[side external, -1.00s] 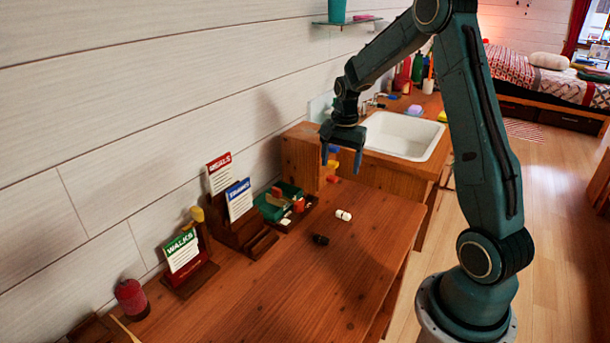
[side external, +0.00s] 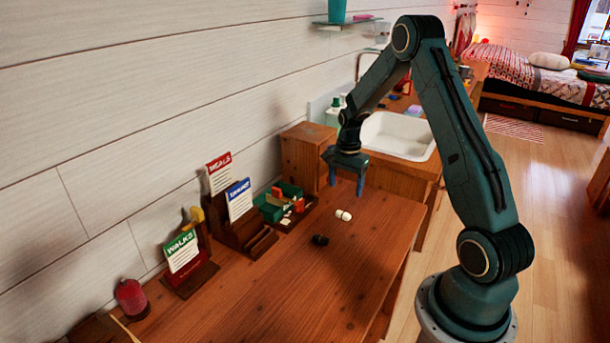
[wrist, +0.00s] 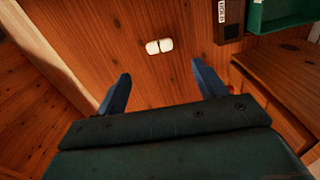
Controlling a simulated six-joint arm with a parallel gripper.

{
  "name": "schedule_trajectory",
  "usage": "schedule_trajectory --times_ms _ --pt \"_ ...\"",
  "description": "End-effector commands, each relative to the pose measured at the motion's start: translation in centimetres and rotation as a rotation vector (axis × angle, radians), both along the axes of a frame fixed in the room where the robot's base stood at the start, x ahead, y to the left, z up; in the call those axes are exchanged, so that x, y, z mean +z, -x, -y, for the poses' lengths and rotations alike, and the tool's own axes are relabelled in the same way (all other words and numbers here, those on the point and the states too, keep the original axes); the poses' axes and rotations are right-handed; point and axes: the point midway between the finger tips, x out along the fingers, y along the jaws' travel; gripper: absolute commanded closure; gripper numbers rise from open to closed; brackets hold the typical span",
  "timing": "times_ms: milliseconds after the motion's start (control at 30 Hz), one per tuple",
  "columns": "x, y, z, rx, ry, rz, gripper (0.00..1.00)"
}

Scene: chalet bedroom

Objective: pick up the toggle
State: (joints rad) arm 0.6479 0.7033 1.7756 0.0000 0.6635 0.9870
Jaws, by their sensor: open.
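Two small pieces lie on the wooden desk, and I cannot tell for certain which is the toggle. One is a white, two-lobed piece (side external: 343,215), which also shows in the wrist view (wrist: 159,46) just beyond my fingertips. The other is a small black piece (side external: 320,240) nearer the camera in the side view; it is not visible in the wrist view. My gripper (side external: 346,186) is open and empty above the desk, behind the white piece in the side view. In the wrist view my two blue fingers (wrist: 161,70) are spread wide, apart from the white piece.
A green tray (side external: 271,211) of small items and card holders labelled Meals, Trinket-like blue, and Walks (side external: 182,250) stand along the wall. A red canister (side external: 131,299) is at the front left. A wooden box (side external: 307,150) and sink (side external: 400,136) lie behind. The desk's right half is clear.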

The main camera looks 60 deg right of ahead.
Motion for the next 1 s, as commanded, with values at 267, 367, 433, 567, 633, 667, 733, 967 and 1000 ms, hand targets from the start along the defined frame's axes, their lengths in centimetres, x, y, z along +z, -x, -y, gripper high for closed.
schedule_trajectory --times_ms 267,367,433,567,633,667,733,967,1000 --pt "-3.7 0.0 0.0 0.000 -0.001 -0.001 0.29" --pt "-4.3 0.0 0.0 0.001 0.000 -0.001 0.29" --pt "-4.4 0.0 0.0 0.001 0.000 0.001 0.29" --pt "-4.5 0.0 0.0 0.000 0.001 0.001 0.29" --pt "-4.6 0.0 0.0 0.000 0.000 0.001 0.29" --pt "-4.7 0.0 0.0 0.000 0.000 0.001 0.29" --pt "-5.1 0.0 -0.1 0.001 0.000 0.000 0.29" --pt "-7.5 0.1 -0.2 0.001 -0.002 -0.002 0.29" --pt "-8.0 0.1 -0.2 0.001 -0.001 -0.001 0.29"
